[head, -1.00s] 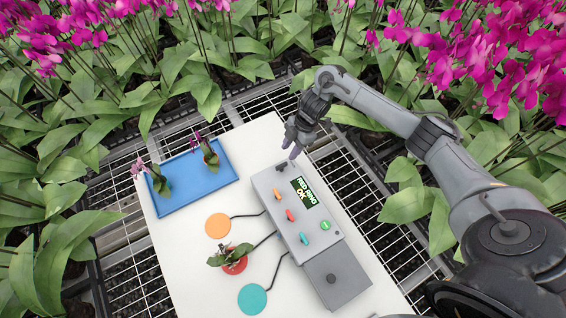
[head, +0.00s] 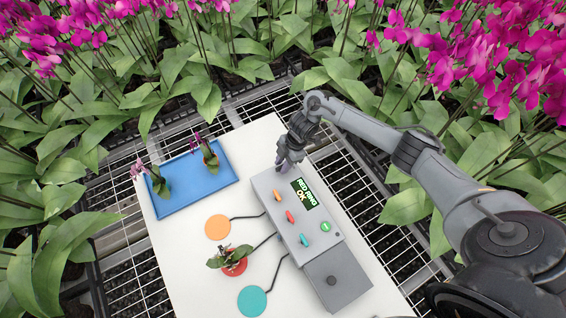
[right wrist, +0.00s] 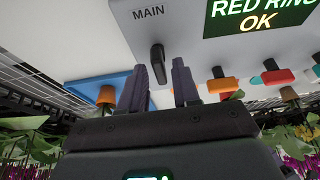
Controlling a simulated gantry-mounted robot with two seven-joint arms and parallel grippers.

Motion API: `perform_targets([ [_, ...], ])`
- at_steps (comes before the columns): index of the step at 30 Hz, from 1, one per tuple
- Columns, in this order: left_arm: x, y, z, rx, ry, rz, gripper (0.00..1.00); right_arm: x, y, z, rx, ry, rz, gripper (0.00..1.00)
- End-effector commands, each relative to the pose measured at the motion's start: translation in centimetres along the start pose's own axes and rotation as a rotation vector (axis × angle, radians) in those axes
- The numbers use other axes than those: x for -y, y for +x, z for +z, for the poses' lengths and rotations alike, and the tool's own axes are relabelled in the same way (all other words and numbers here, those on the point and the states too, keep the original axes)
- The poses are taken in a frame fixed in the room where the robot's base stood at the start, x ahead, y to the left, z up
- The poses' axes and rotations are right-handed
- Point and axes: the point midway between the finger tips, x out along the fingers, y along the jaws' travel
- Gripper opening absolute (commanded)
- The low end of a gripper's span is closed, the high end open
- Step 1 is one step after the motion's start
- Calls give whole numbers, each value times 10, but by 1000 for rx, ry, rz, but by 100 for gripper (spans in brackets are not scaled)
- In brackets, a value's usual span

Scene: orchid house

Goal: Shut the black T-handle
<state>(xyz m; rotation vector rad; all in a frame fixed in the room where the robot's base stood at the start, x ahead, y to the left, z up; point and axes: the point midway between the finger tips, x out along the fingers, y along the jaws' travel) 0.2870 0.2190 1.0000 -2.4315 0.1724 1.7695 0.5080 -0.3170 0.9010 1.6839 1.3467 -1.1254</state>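The black T-handle (right wrist: 157,62) sits on the grey control box (head: 265,185), next to the word MAIN in the right wrist view. There it appears in the gap between the two dark fingers of my right gripper (right wrist: 160,80). The fingers are apart, with space on both sides of the handle, and no contact shows. In the head view my right gripper (head: 281,162) is over the far end of the box and largely hides the handle. My left gripper is not in view.
The box carries a display (head: 306,193) reading RED RING OK, orange (head: 277,197), red (head: 290,216) and teal (head: 304,239) handles, and a green button (head: 325,226). A blue tray (head: 195,195) holds two potted plants. A red-potted plant (head: 234,267) stands between orange (head: 218,227) and teal (head: 252,301) discs.

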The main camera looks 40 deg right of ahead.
Motion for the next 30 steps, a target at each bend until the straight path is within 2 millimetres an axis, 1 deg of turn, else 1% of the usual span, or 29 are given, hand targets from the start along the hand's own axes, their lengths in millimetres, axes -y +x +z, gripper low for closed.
perform_targets([
  [1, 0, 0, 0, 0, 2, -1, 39, 0, 0, 0, 0, 0, 0, 23],
  [3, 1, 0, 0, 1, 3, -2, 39, 0, 0, 0, 0, 0, 0, 12],
  [5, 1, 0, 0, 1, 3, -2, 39, 0, 0, 0, 0, 0, 0, 3],
  [6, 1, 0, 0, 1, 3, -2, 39, 0, 0, 0, 0, 0, 0, 0],
  [13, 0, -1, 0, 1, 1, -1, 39, 0, -1, 0, 0, 3, 1, 0],
  [17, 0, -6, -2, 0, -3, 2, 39, 0, -2, -1, 0, 23, 9, 0],
  [23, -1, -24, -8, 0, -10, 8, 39, 2, -5, -2, 0, 104, 41, 0],
  [30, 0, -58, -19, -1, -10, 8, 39, 4, -7, -4, 0, 280, 111, 0],
])
